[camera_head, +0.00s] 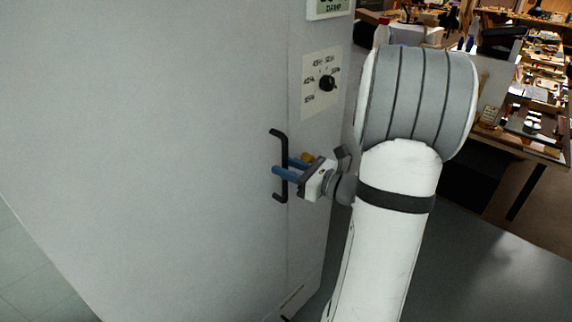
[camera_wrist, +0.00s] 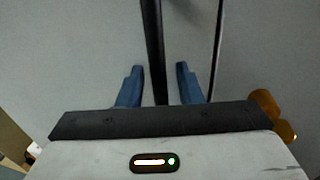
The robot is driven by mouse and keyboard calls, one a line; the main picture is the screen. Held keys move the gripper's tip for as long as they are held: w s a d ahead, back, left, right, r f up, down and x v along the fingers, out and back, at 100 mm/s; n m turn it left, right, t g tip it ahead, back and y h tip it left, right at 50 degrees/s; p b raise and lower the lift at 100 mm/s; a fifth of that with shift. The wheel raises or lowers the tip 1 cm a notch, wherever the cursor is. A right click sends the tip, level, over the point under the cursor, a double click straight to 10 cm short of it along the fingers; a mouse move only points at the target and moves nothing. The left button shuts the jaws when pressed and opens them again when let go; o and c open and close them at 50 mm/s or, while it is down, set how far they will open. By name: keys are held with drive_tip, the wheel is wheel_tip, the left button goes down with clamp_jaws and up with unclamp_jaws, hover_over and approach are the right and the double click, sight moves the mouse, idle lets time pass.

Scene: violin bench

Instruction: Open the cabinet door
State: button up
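The cabinet door (camera_head: 150,150) is a large, plain pale grey panel in the head view, and it looks closed. It also fills the background of the wrist view (camera_wrist: 70,50). Its black vertical bar handle (camera_head: 285,150) is near the door's right edge. My gripper (camera_head: 278,172) is at the lower half of the handle. In the wrist view, the handle (camera_wrist: 152,40) passes between the two blue fingers (camera_wrist: 160,70), with a gap visible on both sides. The fingers are open around the bar. Part of the handle's lower end is hidden in the wrist view.
My arm stands to the right. A workbench (camera_head: 520,140) with tools is at the back right. Tiled floor (camera_head: 30,270) shows lower left.

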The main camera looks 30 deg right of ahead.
drive_tip(key=shift+w+a, duration=0.25)
drive_tip(key=shift+w, duration=0.1)
drive_tip(key=shift+c, duration=0.2)
clamp_jaws()
